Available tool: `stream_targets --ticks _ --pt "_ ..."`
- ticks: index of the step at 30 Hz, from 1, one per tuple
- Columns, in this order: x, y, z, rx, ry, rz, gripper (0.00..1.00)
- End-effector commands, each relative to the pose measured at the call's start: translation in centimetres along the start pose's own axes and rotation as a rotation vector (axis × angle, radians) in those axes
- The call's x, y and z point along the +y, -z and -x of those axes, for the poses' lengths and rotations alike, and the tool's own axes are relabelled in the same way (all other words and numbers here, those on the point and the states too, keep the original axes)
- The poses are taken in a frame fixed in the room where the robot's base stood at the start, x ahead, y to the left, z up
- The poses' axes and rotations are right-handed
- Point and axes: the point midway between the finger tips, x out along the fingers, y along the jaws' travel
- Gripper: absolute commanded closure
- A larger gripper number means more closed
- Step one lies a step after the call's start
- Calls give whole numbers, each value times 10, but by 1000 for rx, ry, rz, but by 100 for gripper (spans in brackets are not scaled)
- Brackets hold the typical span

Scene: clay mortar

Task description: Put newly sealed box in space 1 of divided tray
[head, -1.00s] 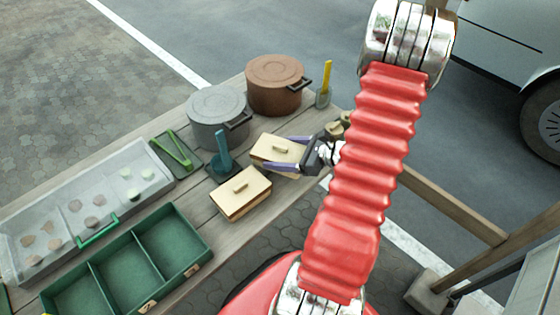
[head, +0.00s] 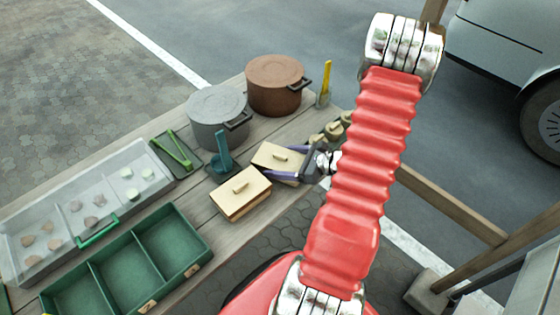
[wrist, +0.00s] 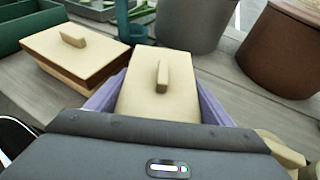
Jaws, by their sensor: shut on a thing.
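My gripper (head: 298,163) is shut on a cream lidded box (head: 268,154), its purple fingers along two opposite sides. The held box also shows in the wrist view (wrist: 146,97), with a raised handle on its lid. I cannot tell whether it touches the table. A second cream lidded box (head: 240,194) sits just left and nearer on the table; it is also in the wrist view (wrist: 62,60). The green divided tray (head: 207,244) lies at the lower left with three empty compartments visible.
A grey pot (head: 216,119) and a brown pot (head: 275,85) stand behind the boxes. A teal scoop holder (head: 222,158) and a green tray with tongs (head: 174,152) lie left. A clear-lidded case (head: 75,210) with several discs is behind the divided tray. Small jars (head: 333,130) stand right.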

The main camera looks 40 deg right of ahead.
Motion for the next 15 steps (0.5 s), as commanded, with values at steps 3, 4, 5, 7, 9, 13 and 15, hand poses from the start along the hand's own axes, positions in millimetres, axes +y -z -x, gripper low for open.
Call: stream_targets --ticks 3,4,5,7,9,13,15 --pt "0 2 -1 0 0 -1 24" --pt "0 2 -1 0 0 -1 22" --pt "0 2 -1 0 0 0 20" --pt "0 1 -1 0 0 0 15" --pt "0 1 0 0 0 0 10" --pt "0 1 -1 0 0 0 7" --pt "0 1 -1 0 0 0 7"
